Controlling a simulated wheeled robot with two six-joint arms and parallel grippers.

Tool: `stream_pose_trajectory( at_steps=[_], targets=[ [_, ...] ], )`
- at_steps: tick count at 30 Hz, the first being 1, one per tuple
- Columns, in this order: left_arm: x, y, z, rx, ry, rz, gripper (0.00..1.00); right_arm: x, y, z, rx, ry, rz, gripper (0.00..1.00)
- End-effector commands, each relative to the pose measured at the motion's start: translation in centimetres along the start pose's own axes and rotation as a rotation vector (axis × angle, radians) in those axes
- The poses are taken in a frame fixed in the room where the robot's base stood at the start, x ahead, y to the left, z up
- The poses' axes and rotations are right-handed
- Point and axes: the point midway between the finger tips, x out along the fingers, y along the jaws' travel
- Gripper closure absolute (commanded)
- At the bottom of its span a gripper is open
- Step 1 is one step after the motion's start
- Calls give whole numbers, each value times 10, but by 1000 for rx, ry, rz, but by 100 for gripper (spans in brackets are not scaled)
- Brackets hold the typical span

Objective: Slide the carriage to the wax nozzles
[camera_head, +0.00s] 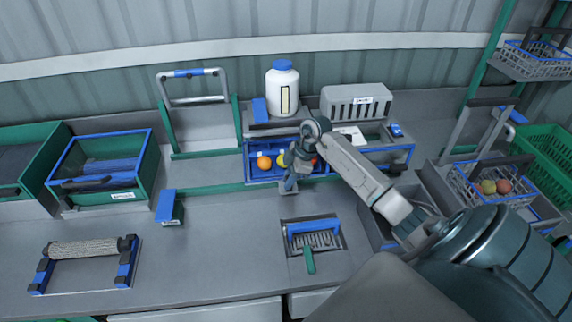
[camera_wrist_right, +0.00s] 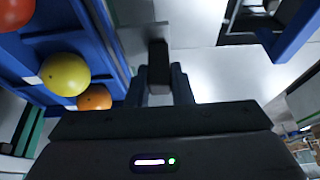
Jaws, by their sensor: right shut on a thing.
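The blue carriage (camera_head: 262,174) sits at the back middle of the bench, on a track. In the head view it carries an orange tomato (camera_head: 264,162), a yellow one partly hidden by my wrist, and a red one behind it. The right wrist view shows the carriage's blue side (camera_wrist_right: 106,40) with the yellow tomato (camera_wrist_right: 65,74) close by. My right gripper (camera_head: 289,185) is at the carriage's front edge, shut on a dark handle (camera_wrist_right: 158,62) there. I cannot make out the wax nozzles; a white jar with blue lid (camera_head: 282,90) stands behind the carriage. My left gripper is out of view.
A slotted grey housing (camera_head: 345,108) stands behind right, above more blue track frame (camera_head: 400,155). A green-and-blue bin (camera_head: 148,165) stands left, a roller (camera_head: 85,249) front left, and a brush unit (camera_head: 314,240) front middle.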

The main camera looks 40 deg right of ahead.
Motion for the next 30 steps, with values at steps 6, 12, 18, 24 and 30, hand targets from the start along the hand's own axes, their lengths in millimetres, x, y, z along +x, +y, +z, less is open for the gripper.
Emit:
stream_pose_trajectory(
  at_steps=[6,12,18,24,30],
  targets=[
    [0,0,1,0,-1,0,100,-1,0,0,0,0,2,58],
    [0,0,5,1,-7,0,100,-1,0,0,0,0,1,58],
    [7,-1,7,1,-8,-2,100,-16,2,1,-2,-2,6,58],
    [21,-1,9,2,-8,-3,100,-55,1,2,-3,-4,7,58],
    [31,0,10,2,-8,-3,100,-90,1,1,-2,-2,5,58]
  ],
)
